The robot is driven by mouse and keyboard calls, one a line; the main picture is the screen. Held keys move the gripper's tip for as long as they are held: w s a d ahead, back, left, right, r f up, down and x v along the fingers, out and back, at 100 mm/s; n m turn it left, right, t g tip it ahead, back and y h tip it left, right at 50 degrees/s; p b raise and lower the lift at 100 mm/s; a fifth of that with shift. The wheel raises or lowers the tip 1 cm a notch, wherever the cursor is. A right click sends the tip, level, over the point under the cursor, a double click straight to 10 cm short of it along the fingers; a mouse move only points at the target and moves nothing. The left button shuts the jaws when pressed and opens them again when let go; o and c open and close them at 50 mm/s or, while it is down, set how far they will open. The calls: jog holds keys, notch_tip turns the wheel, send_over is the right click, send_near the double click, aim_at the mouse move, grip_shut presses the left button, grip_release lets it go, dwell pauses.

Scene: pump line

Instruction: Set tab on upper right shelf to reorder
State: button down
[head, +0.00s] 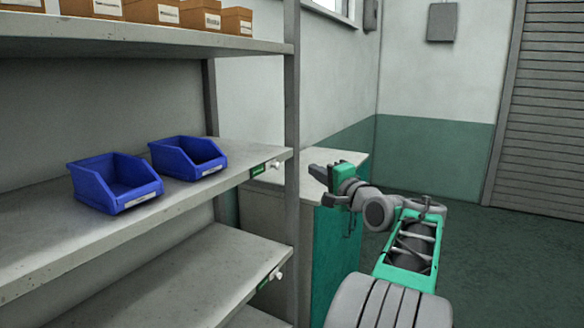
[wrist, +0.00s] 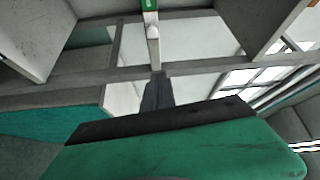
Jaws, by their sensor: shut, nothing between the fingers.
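A slide tab with a white knob (head: 275,164) sits at the right end of the front edge of the shelf with the blue bins. A green label (head: 258,170) shows to the left of the knob; its lettering is too small to read. A similar tab (head: 277,275) is on the shelf below. My gripper (head: 316,170) is shut and empty, to the right of the upper tab and apart from it, pointing left. In the wrist view, the shut fingers (wrist: 157,90) point at a white knob (wrist: 153,32) with a green patch (wrist: 149,5) beyond it.
Two blue bins (head: 112,187) stand on the tab's shelf, and brown boxes (head: 153,11) stand on the shelf above. A grey upright post (head: 291,100) is between the tab and my gripper in the picture. A white-topped cabinet (head: 345,157) stands behind my gripper. The floor at right is clear.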

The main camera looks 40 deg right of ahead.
aim_at(275, 166)
jog(key=p+x, duration=0.3)
jog(key=x, duration=0.7)
jog(key=a, duration=0.4)
jog(key=shift+s+f, duration=0.25)
jog(key=shift+f, duration=0.05)
jog(key=shift+s, duration=0.1)
